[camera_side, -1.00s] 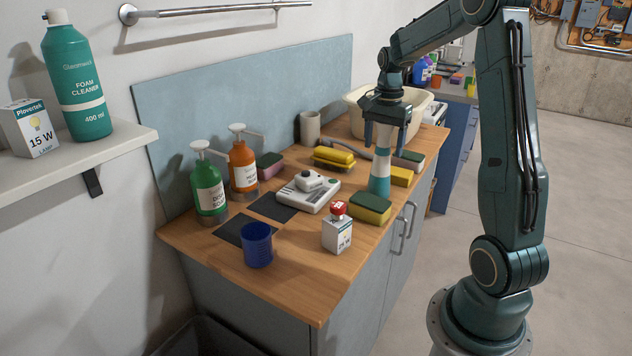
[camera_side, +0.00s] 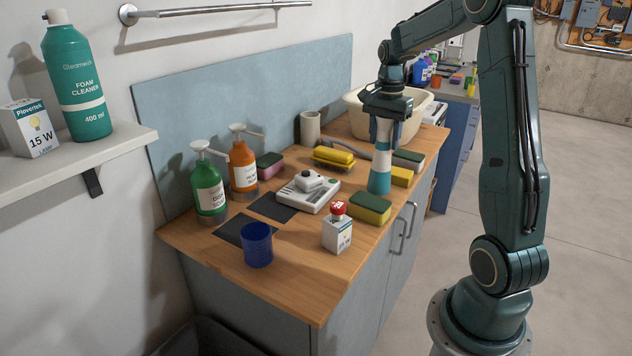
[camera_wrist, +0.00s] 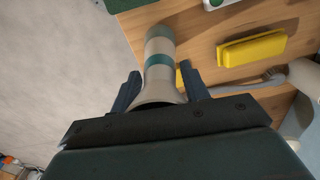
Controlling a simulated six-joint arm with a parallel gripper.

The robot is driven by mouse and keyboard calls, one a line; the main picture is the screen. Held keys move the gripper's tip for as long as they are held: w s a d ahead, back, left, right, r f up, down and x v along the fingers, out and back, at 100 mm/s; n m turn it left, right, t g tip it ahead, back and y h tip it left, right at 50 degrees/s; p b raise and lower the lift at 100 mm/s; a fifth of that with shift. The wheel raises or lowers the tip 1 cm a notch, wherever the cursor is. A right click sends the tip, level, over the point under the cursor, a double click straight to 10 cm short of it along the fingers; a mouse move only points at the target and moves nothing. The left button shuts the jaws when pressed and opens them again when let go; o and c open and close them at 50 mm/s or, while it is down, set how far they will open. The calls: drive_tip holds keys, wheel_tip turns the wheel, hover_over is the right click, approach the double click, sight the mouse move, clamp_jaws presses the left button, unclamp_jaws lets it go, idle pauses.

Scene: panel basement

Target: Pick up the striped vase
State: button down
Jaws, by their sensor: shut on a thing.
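The striped vase (camera_side: 380,178), white and teal, stands upright at the right side of the wooden counter. My gripper (camera_side: 384,136) is above it, pointing down, with its fingers shut on the vase's upper part. In the wrist view the vase (camera_wrist: 159,62) runs away from the jaws, its wide rim towards the palm, with a finger of my gripper (camera_wrist: 160,78) on each side. Its base seems to rest on the counter; the gripper hides part of its top in the side view.
A cream basin (camera_side: 420,105) stands behind. A boxed item with a red top (camera_side: 337,232) and a blue cup (camera_side: 258,246) are nearer the front.

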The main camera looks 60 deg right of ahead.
wheel_tip(320, 180, up, 19)
drive_tip(key=shift+f, duration=0.2)
idle(0.3)
idle(0.6)
